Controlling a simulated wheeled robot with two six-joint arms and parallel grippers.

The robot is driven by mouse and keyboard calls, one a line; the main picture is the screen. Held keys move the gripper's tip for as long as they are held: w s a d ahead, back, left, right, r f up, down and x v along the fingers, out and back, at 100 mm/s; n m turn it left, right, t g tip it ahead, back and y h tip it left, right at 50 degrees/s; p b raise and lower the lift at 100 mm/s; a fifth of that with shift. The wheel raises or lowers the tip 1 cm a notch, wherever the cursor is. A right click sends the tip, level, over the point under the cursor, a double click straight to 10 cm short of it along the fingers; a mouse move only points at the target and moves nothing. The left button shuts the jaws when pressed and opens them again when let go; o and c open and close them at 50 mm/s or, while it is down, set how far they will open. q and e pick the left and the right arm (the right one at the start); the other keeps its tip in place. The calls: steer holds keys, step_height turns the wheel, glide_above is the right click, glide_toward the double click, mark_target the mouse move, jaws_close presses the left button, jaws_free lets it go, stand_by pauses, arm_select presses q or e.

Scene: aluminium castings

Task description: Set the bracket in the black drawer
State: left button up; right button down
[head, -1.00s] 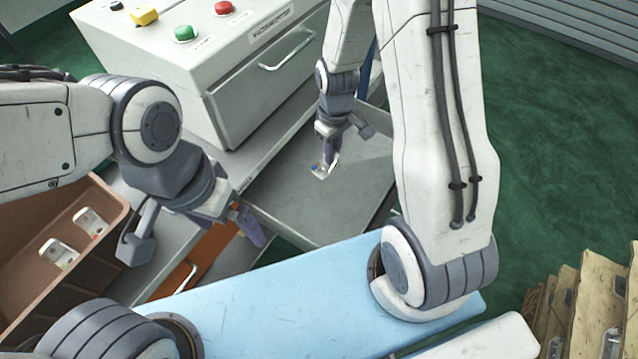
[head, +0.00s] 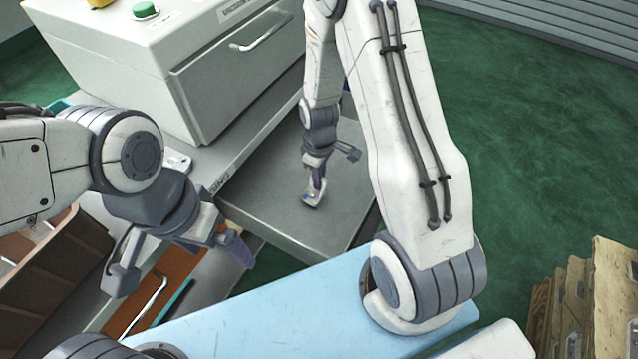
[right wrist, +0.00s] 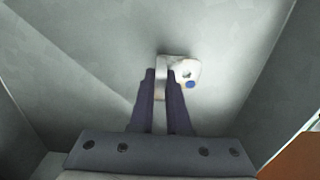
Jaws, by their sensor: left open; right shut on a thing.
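The bracket (head: 312,199) is a small pale metal plate with a blue spot. My left gripper (head: 237,243) is open and empty, left of and in front of the drawer.
A white cabinet (head: 120,60) with a green button and a handle stands behind the drawer.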

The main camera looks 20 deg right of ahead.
mark_target(314, 190)
steer(key=shift+f, duration=1.3)
steer(key=shift+f, duration=0.1)
steer(key=shift+f, duration=0.15)
steer(key=c, duration=0.9)
jaws_free()
steer(key=shift+r, duration=0.2)
